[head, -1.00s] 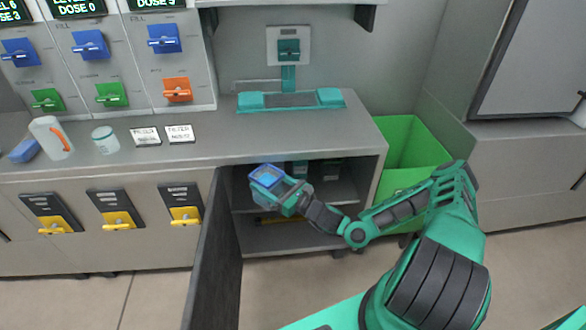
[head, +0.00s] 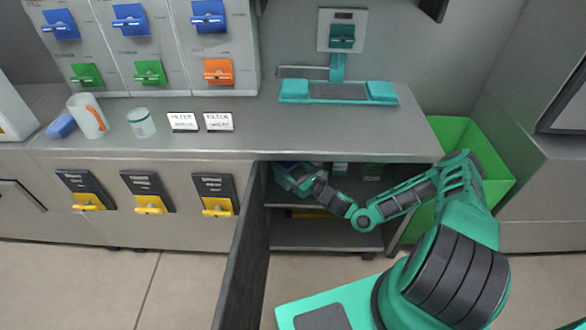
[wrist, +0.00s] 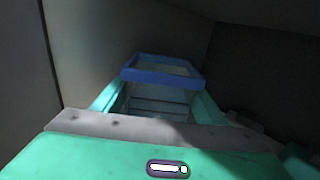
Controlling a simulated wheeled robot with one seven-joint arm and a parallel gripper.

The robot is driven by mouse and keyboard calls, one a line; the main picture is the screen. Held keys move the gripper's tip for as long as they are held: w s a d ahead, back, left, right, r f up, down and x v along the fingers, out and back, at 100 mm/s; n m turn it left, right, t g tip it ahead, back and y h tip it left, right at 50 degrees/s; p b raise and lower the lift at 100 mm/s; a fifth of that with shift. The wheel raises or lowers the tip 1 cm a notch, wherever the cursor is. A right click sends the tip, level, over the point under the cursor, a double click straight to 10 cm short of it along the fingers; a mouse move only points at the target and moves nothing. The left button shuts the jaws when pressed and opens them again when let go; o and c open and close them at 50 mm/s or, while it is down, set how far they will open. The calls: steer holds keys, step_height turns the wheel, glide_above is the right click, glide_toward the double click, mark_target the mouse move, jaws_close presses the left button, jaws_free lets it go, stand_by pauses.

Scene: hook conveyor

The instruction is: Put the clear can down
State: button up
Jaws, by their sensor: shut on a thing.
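The clear can, with a blue square rim, sits between the two teal fingers of my gripper in the wrist view, where its rim (wrist: 162,66) shows clearly. My gripper (head: 288,178) is shut on it, inside the upper compartment of the open cabinet (head: 330,252) under the counter. In the head view the can is mostly hidden under the counter edge; only a dark bluish bit shows at the gripper. Whether the can's base touches the shelf cannot be seen.
The cabinet door (head: 243,262) stands open on the left. Small items (head: 372,171) stand on the upper shelf to the right of my gripper. A green bin (head: 480,150) is right of the cabinet. A mug (head: 88,116) and jar (head: 141,123) stand on the counter (head: 260,137).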

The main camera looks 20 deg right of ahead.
steer(key=shift+w+d+f, duration=0.4)
steer(key=shift+w+f, duration=0.55)
steer(key=shift+f, duration=0.3)
steer(key=shift+w+d+f, duration=0.35)
steer(key=shift+w+f, duration=0.55)
steer(key=shift+f, duration=0.3)
steer(key=shift+w+d+f, duration=0.4)
steer(key=shift+w+f, duration=0.55)
steer(key=shift+f, duration=0.3)
steer(key=o, duration=1.8)
steer(key=shift+f, duration=0.15)
steer(key=shift+c, duration=0.2)
steer(key=v, duration=1.1)
steer(key=shift+s, duration=0.25)
steer(key=shift+s+d, duration=0.2)
steer(key=shift+s, duration=0.05)
